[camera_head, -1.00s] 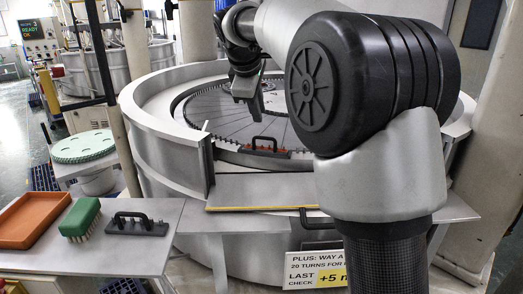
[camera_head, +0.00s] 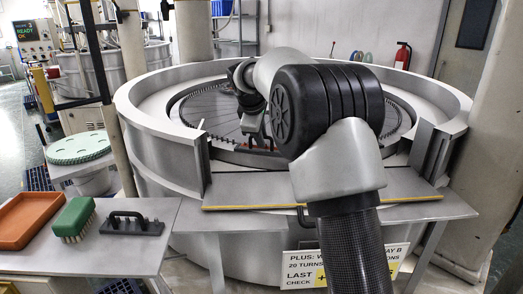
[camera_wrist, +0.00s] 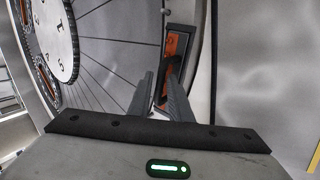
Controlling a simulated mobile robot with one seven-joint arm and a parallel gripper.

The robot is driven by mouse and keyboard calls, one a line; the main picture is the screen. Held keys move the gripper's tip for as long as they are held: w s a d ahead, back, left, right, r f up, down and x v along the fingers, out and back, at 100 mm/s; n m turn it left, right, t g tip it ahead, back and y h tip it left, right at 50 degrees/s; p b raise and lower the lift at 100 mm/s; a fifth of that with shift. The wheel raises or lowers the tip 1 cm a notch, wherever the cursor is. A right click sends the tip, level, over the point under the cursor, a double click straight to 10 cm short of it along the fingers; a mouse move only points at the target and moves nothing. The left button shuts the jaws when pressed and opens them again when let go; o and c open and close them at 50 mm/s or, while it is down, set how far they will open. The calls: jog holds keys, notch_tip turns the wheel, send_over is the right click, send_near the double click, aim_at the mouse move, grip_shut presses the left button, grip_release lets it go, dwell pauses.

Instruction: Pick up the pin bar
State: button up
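An orange-red bar with a dark edge and a black handle (camera_wrist: 180,42) lies on the round machine plate near its front rim; it shows in the wrist view, and in the head view my arm mostly hides it. My gripper (camera_wrist: 161,78) is open, its two fingers apart at the near part of this bar; I cannot tell whether they straddle the handle or touch it. In the head view my gripper (camera_head: 256,138) is low over the plate's front edge. A second, dark grey bar with a black handle and small pins (camera_head: 133,226) lies on the side table, away from my gripper.
The side table (camera_head: 140,258) also holds an orange tray (camera_head: 28,218) and a green brush (camera_head: 74,218). The machine's raised rim (camera_head: 160,130) surrounds the plate, with a flat metal shelf (camera_head: 245,187) in front. A pale green disc (camera_head: 78,147) stands at the left.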

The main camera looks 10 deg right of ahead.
jog(key=shift+w+d+f, duration=0.1)
jog(key=shift+w+f, duration=0.1)
jog(key=shift+f, duration=0.1)
grip_shut()
jog(key=shift+r, duration=0.1)
notch_tip(320, 180, up, 10)
jog(key=shift+p, duration=1.2)
